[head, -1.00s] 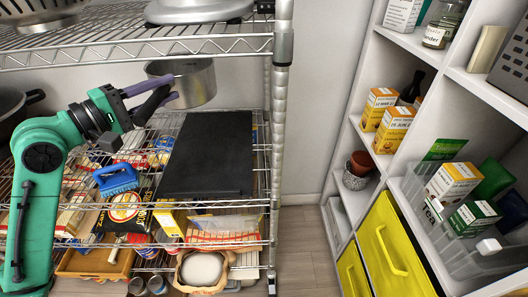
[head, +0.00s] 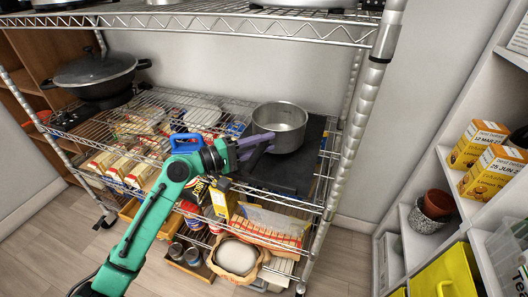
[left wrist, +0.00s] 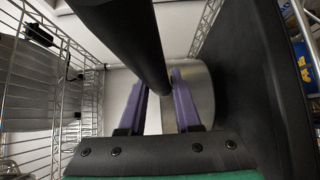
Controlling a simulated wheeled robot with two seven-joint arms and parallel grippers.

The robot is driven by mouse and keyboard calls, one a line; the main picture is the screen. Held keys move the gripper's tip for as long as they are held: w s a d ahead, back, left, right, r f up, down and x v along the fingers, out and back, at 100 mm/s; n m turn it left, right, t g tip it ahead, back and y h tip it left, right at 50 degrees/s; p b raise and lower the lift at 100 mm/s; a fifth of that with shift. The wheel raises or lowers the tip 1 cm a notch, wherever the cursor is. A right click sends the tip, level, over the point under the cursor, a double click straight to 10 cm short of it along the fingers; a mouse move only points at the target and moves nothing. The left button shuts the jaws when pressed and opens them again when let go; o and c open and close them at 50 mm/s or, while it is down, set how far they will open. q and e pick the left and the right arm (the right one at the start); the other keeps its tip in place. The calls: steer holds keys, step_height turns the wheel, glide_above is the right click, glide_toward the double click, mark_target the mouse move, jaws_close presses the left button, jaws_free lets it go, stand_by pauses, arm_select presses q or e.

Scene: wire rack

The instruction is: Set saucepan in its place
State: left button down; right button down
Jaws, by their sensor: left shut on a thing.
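The saucepan (head: 281,127) is a small grey metal pot, upright over the back part of a flat black board (head: 290,175) on the rack's middle shelf. I cannot tell whether its base touches the board. My left gripper (head: 256,146), with purple fingers, is shut on its dark handle (head: 262,139) from the left. In the left wrist view the dark handle (left wrist: 145,40) runs between the fingers of the gripper (left wrist: 160,88). The saucepan's side (left wrist: 202,95) shows behind them, with the black board (left wrist: 255,70) to the right. My right gripper is out of view.
A black lidded pot (head: 95,75) stands at the left on the shelf. A blue-handled item (head: 186,143) and packets lie near my arm. The upper wire shelf (head: 230,22) hangs above, and a metal post (head: 362,110) stands to the right.

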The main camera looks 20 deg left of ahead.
arm_select(q)
steer(key=shift+f, duration=0.85)
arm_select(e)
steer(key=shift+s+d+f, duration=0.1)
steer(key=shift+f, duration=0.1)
arm_select(q)
steer(key=shift+f, duration=0.1)
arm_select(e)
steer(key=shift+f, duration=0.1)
arm_select(q)
steer(key=c, duration=0.6)
jaws_free()
steer(key=b+v, duration=0.1)
steer(key=v, duration=0.6)
steer(key=shift+s+a+f+b, duration=0.15)
steer(key=shift+s+a+b, duration=0.1)
steer(key=shift+b, duration=0.15)
steer(key=v, duration=0.4)
steer(key=shift+s+a, duration=0.1)
steer(key=shift+s, duration=0.1)
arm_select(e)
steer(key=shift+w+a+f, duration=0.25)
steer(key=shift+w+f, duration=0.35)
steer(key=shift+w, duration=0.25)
